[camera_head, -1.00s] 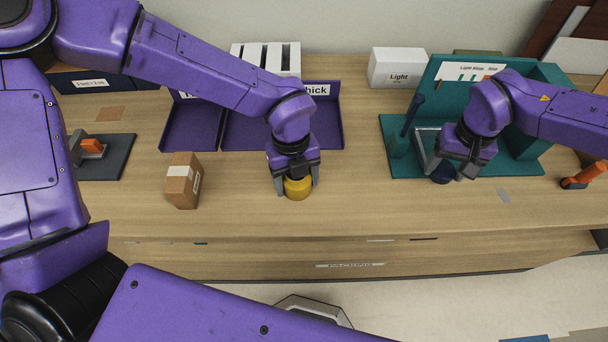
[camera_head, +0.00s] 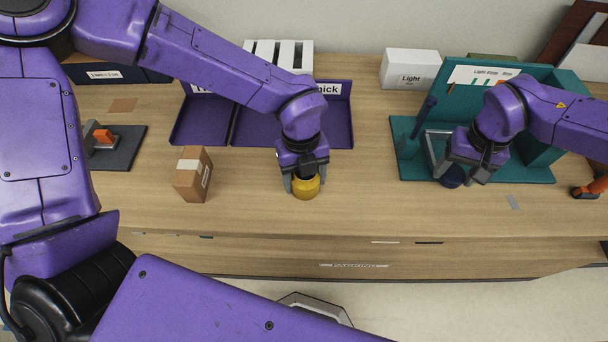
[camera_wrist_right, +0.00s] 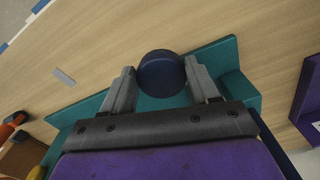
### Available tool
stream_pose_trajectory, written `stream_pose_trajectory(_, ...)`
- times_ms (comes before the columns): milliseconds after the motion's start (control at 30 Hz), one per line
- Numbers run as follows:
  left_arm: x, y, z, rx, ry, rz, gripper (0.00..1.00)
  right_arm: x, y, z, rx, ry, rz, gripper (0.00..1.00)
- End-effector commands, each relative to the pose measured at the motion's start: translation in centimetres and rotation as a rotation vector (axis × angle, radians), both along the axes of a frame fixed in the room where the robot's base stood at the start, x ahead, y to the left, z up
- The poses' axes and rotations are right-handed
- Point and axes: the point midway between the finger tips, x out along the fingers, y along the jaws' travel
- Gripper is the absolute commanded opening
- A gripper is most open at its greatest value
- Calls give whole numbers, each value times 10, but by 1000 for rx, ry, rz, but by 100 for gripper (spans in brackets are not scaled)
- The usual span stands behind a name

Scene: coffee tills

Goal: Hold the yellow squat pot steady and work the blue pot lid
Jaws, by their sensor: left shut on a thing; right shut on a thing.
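The yellow squat pot (camera_head: 306,189) stands on the wooden bench near its front edge. My left gripper (camera_head: 305,182) is shut on it from above, with a finger on either side. The blue pot lid (camera_head: 454,181) is at the front edge of the teal stand (camera_head: 410,172), apart from the pot. My right gripper (camera_head: 457,175) is shut on the lid. The right wrist view shows the round dark blue lid (camera_wrist_right: 161,73) between my right fingertips (camera_wrist_right: 160,85). Whether the lid touches the stand I cannot tell.
A brown box (camera_head: 193,175) stands left of the pot. A purple divided tray (camera_head: 245,130) is behind my left forearm. A dark plate with an orange part (camera_head: 103,136) lies further left. An orange-handled item (camera_head: 594,188) is at far right. Bench between the grippers is clear.

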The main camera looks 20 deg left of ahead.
Motion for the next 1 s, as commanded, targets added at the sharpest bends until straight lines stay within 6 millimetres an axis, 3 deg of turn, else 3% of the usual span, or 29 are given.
stream_pose_trajectory(367,0,0,0,0,0,0,16,0,0,0,0,0,0,24)
stream_pose_trajectory(400,0,0,0,0,0,0,75,0,0,0,0,0,0,24)
stream_pose_trajectory(467,0,0,0,0,0,0,94,0,0,0,0,0,0,24)
stream_pose_trajectory(800,1,0,4,0,-1,1,95,0,0,0,0,0,0,24)
stream_pose_trajectory(1000,7,3,45,-3,-6,4,95,0,0,0,0,0,0,24)
